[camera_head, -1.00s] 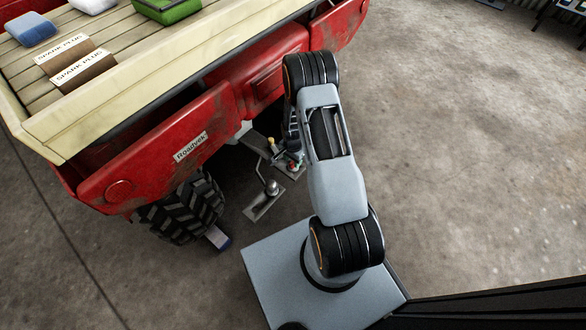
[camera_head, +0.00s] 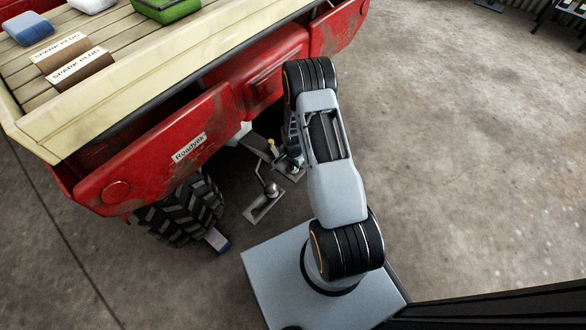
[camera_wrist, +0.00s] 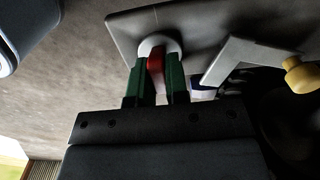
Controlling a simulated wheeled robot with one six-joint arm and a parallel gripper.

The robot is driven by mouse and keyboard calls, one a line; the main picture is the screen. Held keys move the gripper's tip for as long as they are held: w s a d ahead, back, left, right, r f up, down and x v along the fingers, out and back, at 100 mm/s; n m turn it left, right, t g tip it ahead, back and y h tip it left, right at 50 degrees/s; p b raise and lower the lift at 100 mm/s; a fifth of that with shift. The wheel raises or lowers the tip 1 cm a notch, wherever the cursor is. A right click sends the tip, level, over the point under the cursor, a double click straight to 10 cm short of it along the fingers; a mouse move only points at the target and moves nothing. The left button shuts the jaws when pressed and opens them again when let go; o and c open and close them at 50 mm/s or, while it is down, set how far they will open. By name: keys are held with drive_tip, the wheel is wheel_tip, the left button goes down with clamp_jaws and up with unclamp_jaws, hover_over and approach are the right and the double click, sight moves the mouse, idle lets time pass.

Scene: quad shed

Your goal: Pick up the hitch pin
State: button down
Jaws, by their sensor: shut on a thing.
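My gripper (camera_wrist: 157,62) shows in the wrist view, its two green fingers shut on a narrow red piece, the hitch pin (camera_wrist: 155,60). The pin's end meets a pale round collar on a grey plate (camera_wrist: 125,22). I cannot tell whether the pin is in a hole there or clear of it. In the head view my arm hides the pin and most of the gripper, behind the red trailer's rear.
A yellow knob (camera_wrist: 301,75) on a grey bracket (camera_wrist: 245,55) is close to the right of my fingers. In the head view, a ball hitch (camera_head: 271,189) sits low left of my arm, near the tyre (camera_head: 185,212). Open concrete floor (camera_head: 460,160) lies to the right.

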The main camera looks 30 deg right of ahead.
wheel_tip(320, 180, up, 10)
drive_tip(key=p, duration=0.3)
drive_tip(key=shift+p, duration=0.4)
